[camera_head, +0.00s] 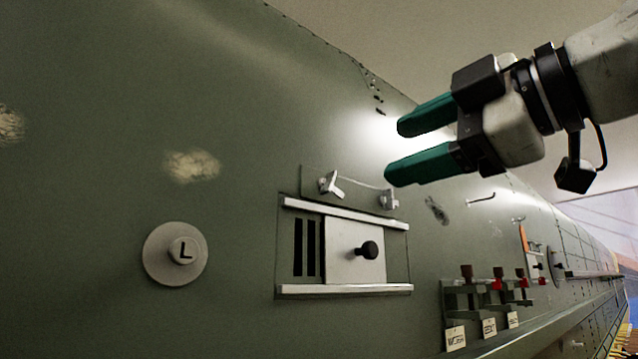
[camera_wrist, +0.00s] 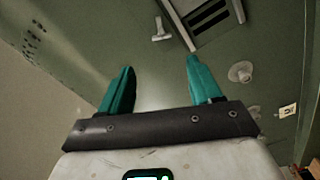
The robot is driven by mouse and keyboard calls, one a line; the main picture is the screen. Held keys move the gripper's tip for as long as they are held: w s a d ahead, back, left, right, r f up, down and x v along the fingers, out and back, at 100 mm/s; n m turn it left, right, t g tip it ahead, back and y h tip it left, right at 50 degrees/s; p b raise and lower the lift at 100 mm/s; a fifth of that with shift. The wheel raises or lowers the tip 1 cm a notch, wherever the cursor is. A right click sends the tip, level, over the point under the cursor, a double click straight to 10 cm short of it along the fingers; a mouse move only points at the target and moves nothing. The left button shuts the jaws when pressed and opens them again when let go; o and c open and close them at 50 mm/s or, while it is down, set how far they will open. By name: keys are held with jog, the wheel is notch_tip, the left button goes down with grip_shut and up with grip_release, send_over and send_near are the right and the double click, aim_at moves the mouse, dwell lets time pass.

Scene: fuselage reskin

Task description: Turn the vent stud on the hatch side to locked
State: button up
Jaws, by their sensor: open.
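The vent (camera_head: 306,246) is a dark slotted opening in the green wall, with a pale sliding cover (camera_head: 343,262) and black knob (camera_head: 368,250) between two rails. Two pale studs with wing-like heads sit above it: a left stud (camera_head: 329,184) and a right stud (camera_head: 388,199). I cannot tell which is on the hatch side or how either is set. In the wrist view one pale stud (camera_wrist: 161,30) shows beyond the fingertips, beside the vent (camera_wrist: 210,13). My gripper (camera_head: 394,152) is open and empty, with green fingers, up and right of the studs and apart from them.
A round disc marked L (camera_head: 160,272) sits left of the vent. Labelled brackets with red and brown parts (camera_head: 491,300) stand out at lower right, above a ledge. The wall above the studs is clear apart from small dark marks (camera_head: 377,97).

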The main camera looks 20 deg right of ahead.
aim_at(333, 180)
jog(key=p+x, duration=0.2)
jog(key=x, duration=0.3)
jog(key=p+x, duration=0.1)
jog(key=x, duration=0.5)
jog(key=shift+f+p, duration=0.25)
jog(key=shift+p, duration=0.1)
jog(key=c, duration=1)
jog(key=shift+c, duration=0.2)
